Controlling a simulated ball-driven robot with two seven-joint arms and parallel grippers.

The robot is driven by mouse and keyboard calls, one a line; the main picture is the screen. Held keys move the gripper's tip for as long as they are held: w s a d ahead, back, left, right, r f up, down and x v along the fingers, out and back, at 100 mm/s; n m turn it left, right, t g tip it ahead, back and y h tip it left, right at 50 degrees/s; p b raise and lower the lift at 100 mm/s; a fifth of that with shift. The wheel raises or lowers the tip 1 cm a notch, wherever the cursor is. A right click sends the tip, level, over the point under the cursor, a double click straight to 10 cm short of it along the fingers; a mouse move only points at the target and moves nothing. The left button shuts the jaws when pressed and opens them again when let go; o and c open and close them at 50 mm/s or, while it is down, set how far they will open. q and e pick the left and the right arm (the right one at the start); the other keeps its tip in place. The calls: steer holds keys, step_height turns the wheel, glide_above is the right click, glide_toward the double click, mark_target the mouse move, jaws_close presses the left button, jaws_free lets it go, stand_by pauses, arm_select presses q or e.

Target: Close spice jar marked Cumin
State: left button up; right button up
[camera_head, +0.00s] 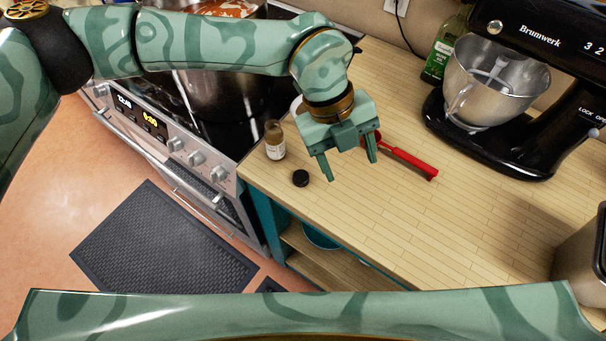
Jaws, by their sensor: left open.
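A small spice jar (275,141) with a pale label stands upright near the counter's left edge, beside the stove. The writing on its label is too small to read. A round black lid (300,178) lies on the counter in front of the jar, apart from it. My left gripper (350,172) is open and empty, to the right of the jar and lid. Its fingers point down toward the counter, and I cannot tell how high above it they are. My right gripper is not in view.
A red-handled utensil (408,162) lies just behind and right of my left gripper. A black stand mixer (520,110) with a steel bowl (494,82) and a green bottle (443,47) stand farther back. The stove (172,140) adjoins at left. The counter's front middle (425,230) is clear.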

arm_select(q)
steer(key=w+a+r+n+t+y, duration=0.1)
steer(key=w+a+n+t+y, duration=0.1)
steer(key=w+a, duration=0.4)
steer(key=shift+w+a+n+y, duration=0.2)
steer(key=shift+a+n+y, duration=0.1)
steer(key=shift+a+y, duration=0.5)
glide_above(301, 176)
step_height(301, 176, down, 11)
steer(key=shift+d+r, duration=0.1)
steer(key=shift+d, duration=0.05)
steer(key=shift+f+b, duration=0.3)
steer(key=shift+f, duration=2.45)
steer(key=shift+a, duration=0.2)
